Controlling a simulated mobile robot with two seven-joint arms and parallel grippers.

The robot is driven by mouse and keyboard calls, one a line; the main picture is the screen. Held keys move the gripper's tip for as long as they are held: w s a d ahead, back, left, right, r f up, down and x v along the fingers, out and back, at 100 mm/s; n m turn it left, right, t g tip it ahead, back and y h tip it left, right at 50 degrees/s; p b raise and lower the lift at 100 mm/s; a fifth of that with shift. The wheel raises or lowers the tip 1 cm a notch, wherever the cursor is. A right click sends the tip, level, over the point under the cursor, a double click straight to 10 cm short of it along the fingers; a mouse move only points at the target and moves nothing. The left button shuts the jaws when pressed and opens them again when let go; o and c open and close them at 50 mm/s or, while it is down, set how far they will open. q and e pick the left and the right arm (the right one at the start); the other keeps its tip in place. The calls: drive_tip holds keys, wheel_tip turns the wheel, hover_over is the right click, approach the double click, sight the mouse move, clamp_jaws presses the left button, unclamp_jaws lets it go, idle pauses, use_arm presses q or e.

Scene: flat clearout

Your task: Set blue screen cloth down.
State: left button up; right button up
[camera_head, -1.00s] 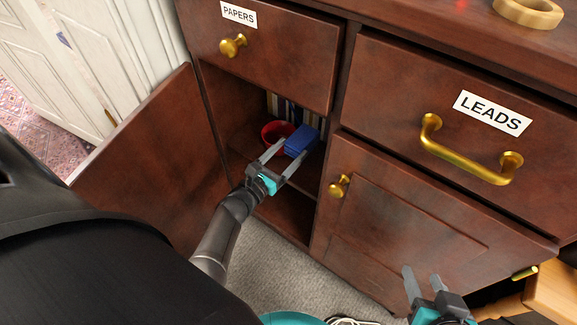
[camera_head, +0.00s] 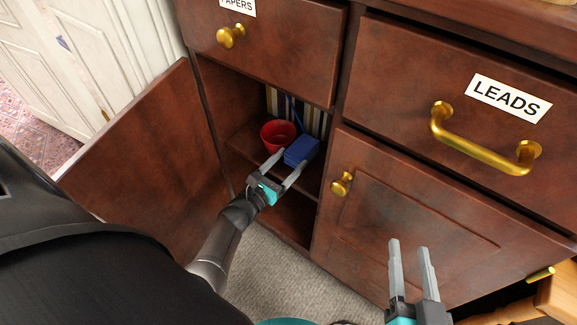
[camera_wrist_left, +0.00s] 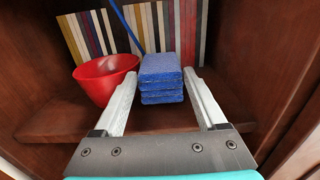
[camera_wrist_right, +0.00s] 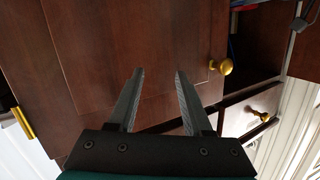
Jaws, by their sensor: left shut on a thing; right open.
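The blue screen cloth (camera_head: 301,151), a folded layered block, is inside the open cupboard, to the right of a red bowl (camera_head: 279,134). My left gripper (camera_head: 289,162) reaches in from the front and is shut on it. In the left wrist view the cloth (camera_wrist_left: 161,78) sits level between the fingertips, above the shelf (camera_wrist_left: 60,120); whether its underside touches the shelf I cannot tell. My right gripper (camera_head: 410,246) is open and empty, in front of the closed right cupboard door.
The open cupboard door (camera_head: 140,150) stands to the left of my left arm. Striped upright items (camera_wrist_left: 180,30) line the cupboard's back, and a thin blue rod (camera_wrist_left: 126,26) rises behind the bowl.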

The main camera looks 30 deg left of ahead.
use_arm(q)
drive_tip(key=shift+f+b, duration=0.3)
drive_tip(key=shift+f, duration=0.25)
use_arm(e)
drive_tip(key=shift+s+a+r+t+y, duration=0.3)
drive_tip(key=shift+s+r+t, duration=0.15)
drive_tip(key=shift+t, duration=0.25)
use_arm(q)
drive_tip(key=shift+f, duration=0.1)
drive_tip(key=o, duration=1.4)
drive_tip(key=shift+o, duration=0.2)
use_arm(e)
drive_tip(key=shift+w, duration=0.1)
